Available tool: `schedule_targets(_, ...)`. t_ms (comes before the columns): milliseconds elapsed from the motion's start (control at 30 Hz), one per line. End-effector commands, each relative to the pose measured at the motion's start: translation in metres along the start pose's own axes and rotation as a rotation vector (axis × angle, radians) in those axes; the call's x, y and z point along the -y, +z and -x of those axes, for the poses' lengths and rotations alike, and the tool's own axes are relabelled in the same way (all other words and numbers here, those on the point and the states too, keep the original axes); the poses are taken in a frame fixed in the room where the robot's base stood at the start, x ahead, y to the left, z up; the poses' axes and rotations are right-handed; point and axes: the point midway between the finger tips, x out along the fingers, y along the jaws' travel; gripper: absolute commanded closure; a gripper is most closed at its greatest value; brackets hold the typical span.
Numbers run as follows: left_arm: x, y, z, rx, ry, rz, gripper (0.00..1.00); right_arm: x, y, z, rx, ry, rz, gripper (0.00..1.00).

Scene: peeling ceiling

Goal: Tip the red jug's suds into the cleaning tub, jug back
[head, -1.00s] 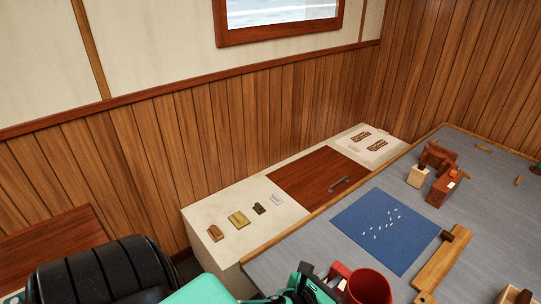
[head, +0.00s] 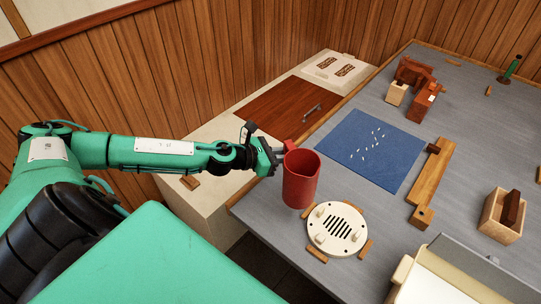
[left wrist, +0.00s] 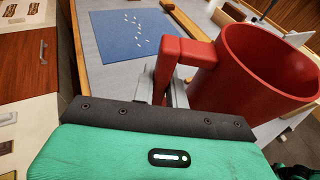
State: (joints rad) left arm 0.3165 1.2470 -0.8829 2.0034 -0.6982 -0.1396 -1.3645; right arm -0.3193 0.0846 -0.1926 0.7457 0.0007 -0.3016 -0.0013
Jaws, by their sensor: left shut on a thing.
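The red jug (head: 301,182) is upright near the table's left edge, beside a round white slotted plate. My left gripper (head: 281,148) is shut on the jug's handle, on the jug's left side. In the left wrist view the fingers (left wrist: 168,92) close around the red handle, and the jug (left wrist: 262,75) stands to their right. I cannot tell whether its base touches the table. Only red inner wall shows inside it; no suds can be made out. A pale open container (head: 440,284) is cut off at the bottom right; I cannot tell whether it is the cleaning tub. My right gripper is out of view.
The round white plate (head: 337,230) has small wooden blocks around it. A blue mat (head: 370,146) with pale bits, a wooden bar (head: 431,183) and a wooden box (head: 498,218) lie to the right. A low cabinet (head: 215,200) flanks the table's left side.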

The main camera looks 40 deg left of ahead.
Motion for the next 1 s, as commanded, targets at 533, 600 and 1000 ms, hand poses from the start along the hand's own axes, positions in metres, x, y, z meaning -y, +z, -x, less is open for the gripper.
schedule_targets(533,-0.042,-0.028,0.007,0.000,-0.118,-0.030,1.00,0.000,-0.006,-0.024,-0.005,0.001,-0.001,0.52)
schedule_targets(600,-0.049,-0.031,0.009,0.000,-0.132,-0.036,1.00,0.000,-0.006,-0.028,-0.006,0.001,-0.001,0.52)
schedule_targets(1000,-0.060,-0.059,0.007,0.001,-0.159,-0.046,1.00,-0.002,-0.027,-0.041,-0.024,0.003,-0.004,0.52)
